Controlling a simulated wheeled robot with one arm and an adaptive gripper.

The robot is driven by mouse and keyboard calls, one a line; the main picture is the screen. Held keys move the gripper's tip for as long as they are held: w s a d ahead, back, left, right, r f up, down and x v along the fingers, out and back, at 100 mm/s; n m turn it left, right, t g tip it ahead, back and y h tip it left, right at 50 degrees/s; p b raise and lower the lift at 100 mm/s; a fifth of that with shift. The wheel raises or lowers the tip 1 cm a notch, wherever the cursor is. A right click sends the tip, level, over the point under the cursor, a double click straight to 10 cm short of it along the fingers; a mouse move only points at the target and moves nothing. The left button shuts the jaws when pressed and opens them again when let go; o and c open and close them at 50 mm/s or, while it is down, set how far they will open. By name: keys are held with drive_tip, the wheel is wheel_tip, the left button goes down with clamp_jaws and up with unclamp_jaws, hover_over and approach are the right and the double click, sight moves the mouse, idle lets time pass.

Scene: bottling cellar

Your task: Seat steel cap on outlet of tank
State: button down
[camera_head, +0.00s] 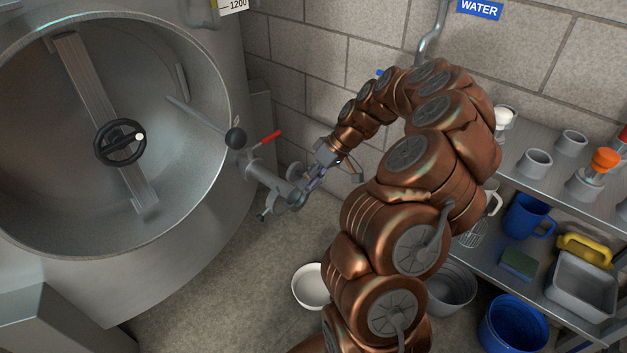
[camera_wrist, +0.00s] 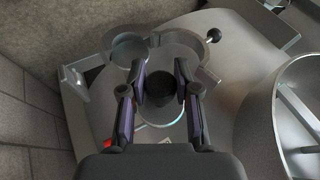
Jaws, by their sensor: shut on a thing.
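The tank (camera_head: 215,225) stands at the left with its round door. A steel outlet pipe (camera_head: 262,172) sticks out from its front, below a red-handled lever (camera_head: 265,138). My gripper (camera_head: 311,185) is at the pipe's outer end. In the wrist view my gripper (camera_wrist: 162,92) has its fingers closed in on a dark round knob (camera_wrist: 162,82), which seems to belong to the steel cap. A bright curved rim (camera_wrist: 168,122) shows below the knob. The fingers hide much of the cap, and I cannot tell whether it touches the outlet.
A steel ring or clamp (camera_wrist: 205,42) and a round disc (camera_wrist: 128,48) show beyond the fingers. A white bowl (camera_head: 311,287) stands on the floor. Shelves (camera_head: 540,175) with cups and a blue bucket (camera_head: 514,325) are at the right. A block wall is behind.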

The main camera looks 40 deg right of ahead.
wheel_tip(320, 180, down, 9)
drive_tip(key=b, duration=0.3)
drive_tip(key=shift+r, duration=0.15)
idle(1.1)
drive_tip(key=shift+f+b, duration=0.55)
drive_tip(key=shift+b, duration=0.05)
idle(0.8)
drive_tip(key=c, duration=0.8)
unclamp_jaws()
drive_tip(key=shift+o, duration=0.2)
drive_tip(key=v, duration=1.2)
